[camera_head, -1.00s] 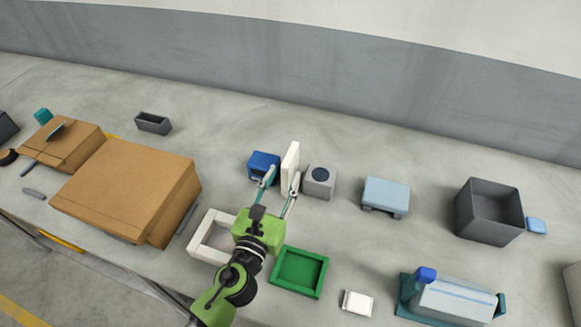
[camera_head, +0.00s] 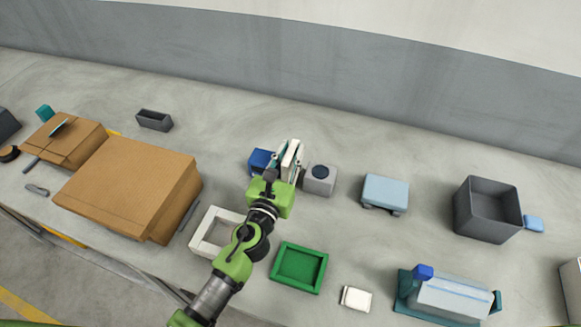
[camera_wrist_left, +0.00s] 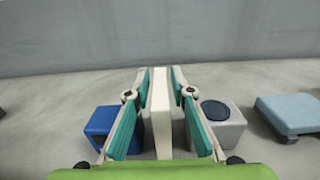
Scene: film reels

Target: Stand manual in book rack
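A white upright slab (camera_head: 296,150), likely the manual, stands on edge between a blue box and a grey box. In the left wrist view the slab (camera_wrist_left: 162,110) rises in the middle between my teal fingers. My left gripper (camera_head: 290,156) straddles it, one finger on each side. The fingers look spread, with a small gap at the left; contact on the right is unclear. Grey panels (camera_wrist_left: 180,130) show low beside the slab; I cannot tell whether they belong to a book rack. My right gripper is not in view.
A blue box (camera_head: 259,160) and a grey box with a dark round top (camera_head: 319,181) stand close on either side. A white tray (camera_head: 197,243), a green tray (camera_head: 322,272) and a small white block (camera_head: 356,298) lie nearer. A large cardboard box (camera_head: 125,190) stands left, a dark bin (camera_head: 487,222) right.

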